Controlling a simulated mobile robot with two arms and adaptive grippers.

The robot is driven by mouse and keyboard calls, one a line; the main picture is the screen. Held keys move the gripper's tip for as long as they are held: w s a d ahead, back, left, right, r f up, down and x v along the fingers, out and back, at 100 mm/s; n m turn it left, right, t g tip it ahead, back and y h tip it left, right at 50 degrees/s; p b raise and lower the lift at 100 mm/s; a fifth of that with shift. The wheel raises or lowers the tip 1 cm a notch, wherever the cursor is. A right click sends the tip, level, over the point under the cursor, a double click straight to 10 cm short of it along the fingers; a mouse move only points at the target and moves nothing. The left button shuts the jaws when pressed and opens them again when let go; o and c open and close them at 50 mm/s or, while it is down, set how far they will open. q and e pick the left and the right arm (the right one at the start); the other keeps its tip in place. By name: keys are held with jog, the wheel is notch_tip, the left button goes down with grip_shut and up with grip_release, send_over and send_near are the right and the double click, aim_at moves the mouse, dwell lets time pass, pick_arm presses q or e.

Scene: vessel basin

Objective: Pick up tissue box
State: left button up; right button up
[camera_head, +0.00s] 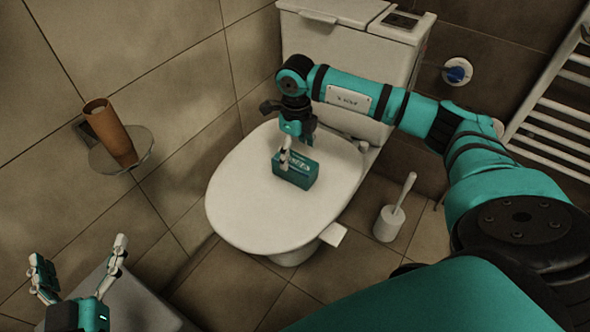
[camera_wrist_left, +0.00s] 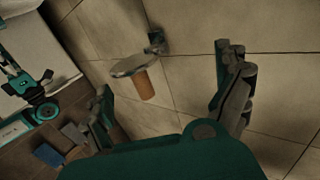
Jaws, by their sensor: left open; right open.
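The tissue box is a small teal box with pale lettering (camera_head: 297,172). It sits on the closed white toilet lid (camera_head: 245,205) in the head view. My right gripper (camera_head: 285,158) reaches down from above and is open at the box's near left side, with one finger in front of the box. Whether the finger touches the box, and where the other finger is, I cannot tell. My left gripper (camera_head: 78,268) is open and empty at the lower left, far from the box. Its fingers also show in the left wrist view (camera_wrist_left: 170,100).
A brown cylinder (camera_head: 110,135) stands on a round wall shelf (camera_head: 142,150) at the left. A toilet brush in a white holder (camera_head: 389,223) stands on the floor right of the toilet. A white towel rail (camera_head: 560,120) is at the right. The toilet tank (camera_head: 345,55) stands behind the lid.

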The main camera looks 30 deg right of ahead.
aim_at(295, 161)
jog(key=f+b, duration=0.1)
jog(key=f, duration=0.1)
jog(key=f+b, duration=0.1)
jog(key=f, duration=0.1)
jog(key=shift+w+f, duration=0.2)
jog(key=shift+f, duration=0.4)
pick_arm(q)
notch_tip(295, 161, up, 8)
jog(key=s+t+h, duration=0.1)
jog(key=t+h, duration=0.1)
jog(key=t, duration=0.3)
jog(key=shift+s+d, duration=0.35)
jog(key=shift+s, duration=0.05)
pick_arm(e)
jog(key=c, duration=1.3)
